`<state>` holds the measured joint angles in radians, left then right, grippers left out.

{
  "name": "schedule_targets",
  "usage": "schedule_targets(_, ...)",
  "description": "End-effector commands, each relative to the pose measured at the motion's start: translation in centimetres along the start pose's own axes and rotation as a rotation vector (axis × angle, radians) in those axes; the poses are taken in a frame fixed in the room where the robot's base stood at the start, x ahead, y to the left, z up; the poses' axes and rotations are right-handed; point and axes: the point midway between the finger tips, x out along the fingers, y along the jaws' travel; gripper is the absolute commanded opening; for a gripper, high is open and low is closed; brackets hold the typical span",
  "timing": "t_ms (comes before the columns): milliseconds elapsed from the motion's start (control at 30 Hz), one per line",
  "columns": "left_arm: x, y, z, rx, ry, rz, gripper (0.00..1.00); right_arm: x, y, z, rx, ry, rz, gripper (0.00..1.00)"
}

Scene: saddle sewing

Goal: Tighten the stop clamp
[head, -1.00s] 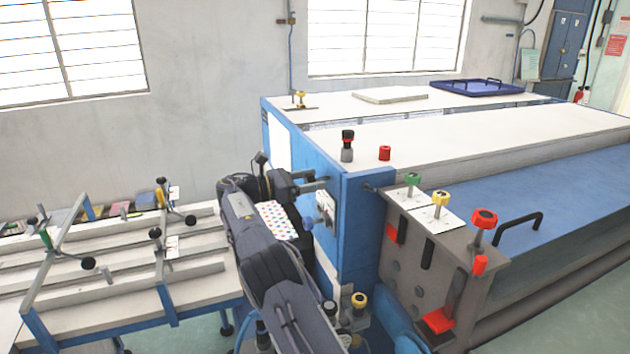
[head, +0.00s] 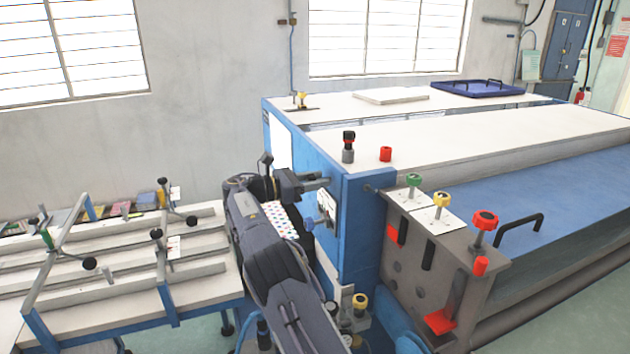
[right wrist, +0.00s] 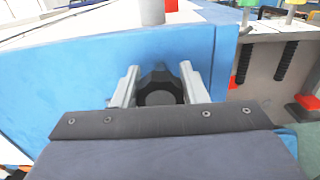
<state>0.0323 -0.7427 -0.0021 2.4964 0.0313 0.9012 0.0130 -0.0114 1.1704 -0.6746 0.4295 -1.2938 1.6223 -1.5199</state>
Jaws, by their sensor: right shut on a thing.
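My right gripper (right wrist: 160,86) is shut on a black lobed knob (right wrist: 160,90) in the right wrist view. One pale finger is on each side of the knob, which sits against the blue end face of the machine (right wrist: 90,100). In the head view my right gripper (head: 318,184) reaches from the left to the blue machine end (head: 362,225). The knob itself cannot be made out there. I cannot tell from a label that this knob is the stop clamp. My left gripper is not in view.
On the machine's grey bracket stand a green knob (head: 413,180), a yellow knob (head: 441,199) and a red knob (head: 485,220). A black-and-red knob (head: 348,146) and a red cap (head: 386,154) stand on the top. A white rail table (head: 120,275) is at the left.

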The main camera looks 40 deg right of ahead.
Motion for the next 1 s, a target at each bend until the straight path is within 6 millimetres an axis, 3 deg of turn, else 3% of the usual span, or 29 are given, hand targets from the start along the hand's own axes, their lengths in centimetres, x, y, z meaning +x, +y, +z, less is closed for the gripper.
schedule_targets(367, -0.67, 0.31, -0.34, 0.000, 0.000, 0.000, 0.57, 0.01, -0.16, 0.12, 0.208, -0.002, -0.001, 0.16)
schedule_targets(1000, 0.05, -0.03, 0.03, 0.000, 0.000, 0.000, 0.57, -0.01, -0.42, -0.33, 0.814, -0.001, -0.001, 0.16)
